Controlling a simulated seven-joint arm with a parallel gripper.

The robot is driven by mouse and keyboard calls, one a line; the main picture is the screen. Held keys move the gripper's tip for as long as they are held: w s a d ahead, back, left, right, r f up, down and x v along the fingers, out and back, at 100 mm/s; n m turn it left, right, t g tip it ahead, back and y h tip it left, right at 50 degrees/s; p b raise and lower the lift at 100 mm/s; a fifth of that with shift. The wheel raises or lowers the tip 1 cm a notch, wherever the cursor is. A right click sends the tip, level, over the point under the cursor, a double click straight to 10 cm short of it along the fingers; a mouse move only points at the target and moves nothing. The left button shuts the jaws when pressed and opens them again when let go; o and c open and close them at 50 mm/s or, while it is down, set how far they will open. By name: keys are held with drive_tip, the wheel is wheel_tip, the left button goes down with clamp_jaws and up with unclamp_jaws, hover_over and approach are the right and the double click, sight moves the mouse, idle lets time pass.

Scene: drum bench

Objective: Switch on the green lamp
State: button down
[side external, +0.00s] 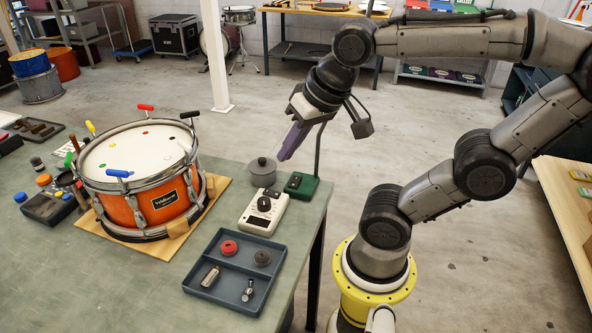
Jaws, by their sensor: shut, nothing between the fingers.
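The green lamp's base (301,185) stands at the right edge of the bench, with a dark switch on top. A thin dark stalk (318,155) rises from its back right side. My gripper (283,157) has purple fingers, which are shut and empty. They point down and left, above and behind the green base and close to a grey lidded pot. I cannot tell whether the fingers touch anything.
The grey pot (262,173) stands just left of the green base. A white device with a black knob (264,206) is in front of them. A blue divided tray (213,276) with small parts lies nearer. An orange drum (163,200) on a wooden board fills the left.

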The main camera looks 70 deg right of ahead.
drive_tip(key=w+d+m+g, duration=0.1)
drive_tip(key=w+d+m, duration=0.3)
drive_tip(key=m, duration=0.1)
drive_tip(key=m+g, duration=0.4)
drive_tip(key=m, duration=0.3)
hover_over(296, 177)
drive_tip(key=a, duration=0.2)
wheel_tip(296, 177, down, 7)
drive_tip(key=shift+h, duration=0.4)
drive_tip(key=f, duration=0.4)
drive_tip(key=d+f, duration=0.1)
drive_tip(key=f, duration=0.8)
drive_tip(key=shift+d+f, duration=0.35)
drive_tip(key=shift+d, duration=0.05)
drive_tip(key=shift+d+f, duration=0.1)
drive_tip(key=shift+f, duration=0.1)
drive_tip(key=shift+a+r, duration=0.3)
drive_tip(key=shift+a, duration=0.5)
